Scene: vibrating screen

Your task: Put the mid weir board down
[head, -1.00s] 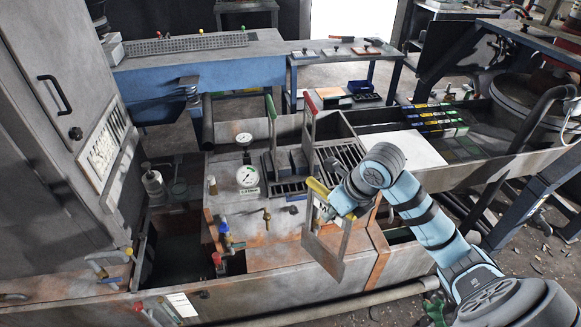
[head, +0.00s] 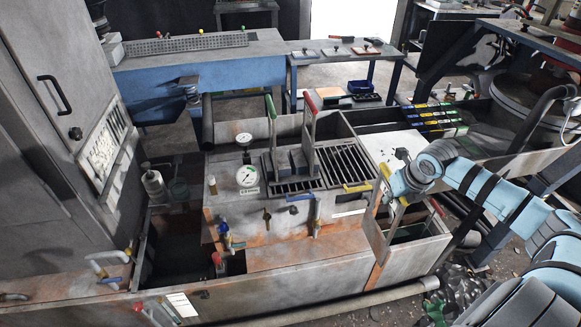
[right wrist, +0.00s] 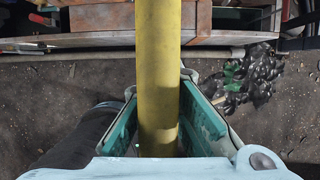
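The mid weir board (head: 393,222) is a grey metal plate with a raised yellow handle, which shows large in the right wrist view (right wrist: 159,75). My right gripper (head: 388,180) holds it at the right end of the rusty tank box. In the right wrist view my green finger pads (right wrist: 160,130) lie close on both sides of the handle. The board hangs by the open right-hand compartment (head: 412,232); I cannot tell whether its lower edge touches anything. My left gripper is out of view.
A green-handled frame (head: 271,106) and a red-handled frame (head: 310,104) stand by the slotted grates (head: 347,160). A yellow strip (head: 358,187) lies on the box's rim, left of my gripper. A white plate (head: 385,147) is behind. Black bags (head: 462,287) lie on the floor.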

